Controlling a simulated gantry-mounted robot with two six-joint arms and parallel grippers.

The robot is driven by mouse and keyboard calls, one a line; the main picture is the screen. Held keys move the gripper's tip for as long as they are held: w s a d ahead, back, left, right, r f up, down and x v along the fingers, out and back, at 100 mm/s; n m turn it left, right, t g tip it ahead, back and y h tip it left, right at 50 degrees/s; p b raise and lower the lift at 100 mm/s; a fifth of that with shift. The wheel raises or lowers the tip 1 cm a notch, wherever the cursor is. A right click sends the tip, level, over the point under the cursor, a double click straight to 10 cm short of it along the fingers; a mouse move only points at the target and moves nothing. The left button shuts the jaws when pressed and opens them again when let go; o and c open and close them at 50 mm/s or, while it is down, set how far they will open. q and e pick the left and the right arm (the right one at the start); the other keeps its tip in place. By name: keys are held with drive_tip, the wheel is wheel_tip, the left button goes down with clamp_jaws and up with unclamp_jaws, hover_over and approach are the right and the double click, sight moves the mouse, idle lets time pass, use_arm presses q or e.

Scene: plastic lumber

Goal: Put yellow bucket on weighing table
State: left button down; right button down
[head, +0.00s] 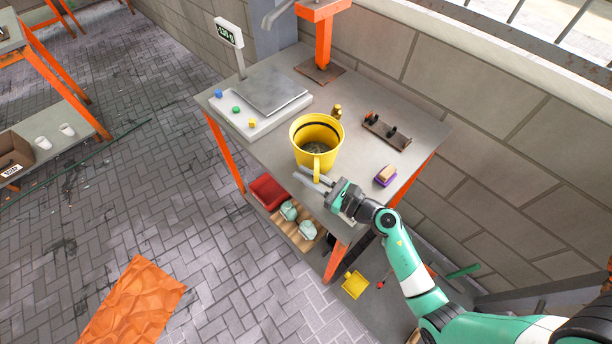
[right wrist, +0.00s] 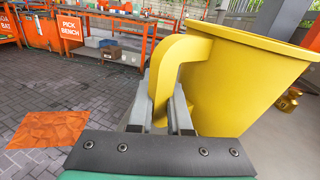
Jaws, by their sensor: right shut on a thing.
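The yellow bucket (head: 303,155) is upright over the middle of the grey bench, with some dark grainy contents inside. I cannot tell whether its base touches the bench top. My right gripper (head: 315,184) is shut on the bucket's handle, at the near side of the bucket. In the right wrist view the bucket (right wrist: 230,75) fills the right half, and its handle (right wrist: 165,75) passes between the two fingers. The weighing table (head: 273,91), a metal plate on a white base with coloured buttons, is behind and left of the bucket. Its plate is empty. My left gripper is not visible.
A display post (head: 231,38) stands at the scale's back corner. A small brass weight (head: 337,111) is close behind the bucket. A dark bracket (head: 386,132) and a purple brush (head: 386,175) lie to the right. An orange stand (head: 322,40) is at the back.

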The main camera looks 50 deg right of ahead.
drive_tip(key=shift+f, duration=0.15)
drive_tip(key=c, duration=0.9)
unclamp_jaws()
drive_tip(key=shift+o, duration=0.2)
drive_tip(key=shift+r, duration=0.35)
drive_tip(key=s, duration=0.4)
drive_tip(key=s+p, duration=0.1)
drive_tip(key=s, duration=0.3)
drive_tip(key=s+d, duration=0.1)
drive_tip(key=s, duration=0.3)
drive_tip(key=shift+f, duration=0.2)
